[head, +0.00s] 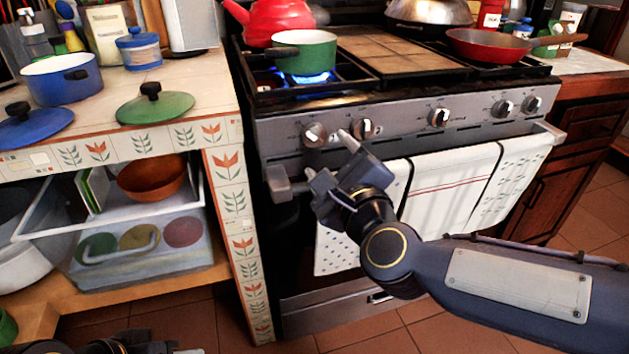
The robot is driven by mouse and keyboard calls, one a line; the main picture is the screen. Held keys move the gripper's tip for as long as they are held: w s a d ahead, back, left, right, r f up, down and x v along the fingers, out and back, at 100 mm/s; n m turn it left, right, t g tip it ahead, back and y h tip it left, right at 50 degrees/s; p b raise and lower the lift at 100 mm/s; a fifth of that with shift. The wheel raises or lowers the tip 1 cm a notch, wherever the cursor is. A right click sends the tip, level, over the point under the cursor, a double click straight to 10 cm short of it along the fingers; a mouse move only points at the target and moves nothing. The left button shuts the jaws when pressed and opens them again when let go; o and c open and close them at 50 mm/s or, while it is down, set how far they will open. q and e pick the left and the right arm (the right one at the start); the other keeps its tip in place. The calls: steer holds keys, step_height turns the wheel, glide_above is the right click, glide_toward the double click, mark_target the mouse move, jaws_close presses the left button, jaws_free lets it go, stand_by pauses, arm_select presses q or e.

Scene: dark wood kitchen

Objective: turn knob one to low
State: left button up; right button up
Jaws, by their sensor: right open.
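The stove's front panel (400,128) carries a row of several knobs. The leftmost knob (314,135) has a pale face, and a second knob (362,128) sits just right of it. No label shows which is knob one; the exact settings are too small to read. My right gripper (328,156) is open and empty, just below and in front of these two knobs. One finger points up between them; contact cannot be told. A blue flame (306,78) burns under a green pot (305,52) at the front left. Part of my left arm shows at the bottom left edge; its jaws are unclear.
The oven handle with hanging towels (450,190) runs below the knobs, close to my right gripper. A tiled counter (215,90) stands left of the stove, with a green lid (155,106) and blue pot (62,82). A red kettle (270,20) and red pan (490,46) are on the stove.

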mark_target(314, 138)
steer(key=shift+m, duration=0.4)
steer(key=x, duration=0.8)
steer(key=shift+f+b, duration=0.15)
steer(key=shift+b, duration=0.25)
arm_select(q)
steer(key=shift+f, duration=0.75)
arm_select(e)
steer(key=shift+c, duration=0.2)
steer(key=c, duration=0.9)
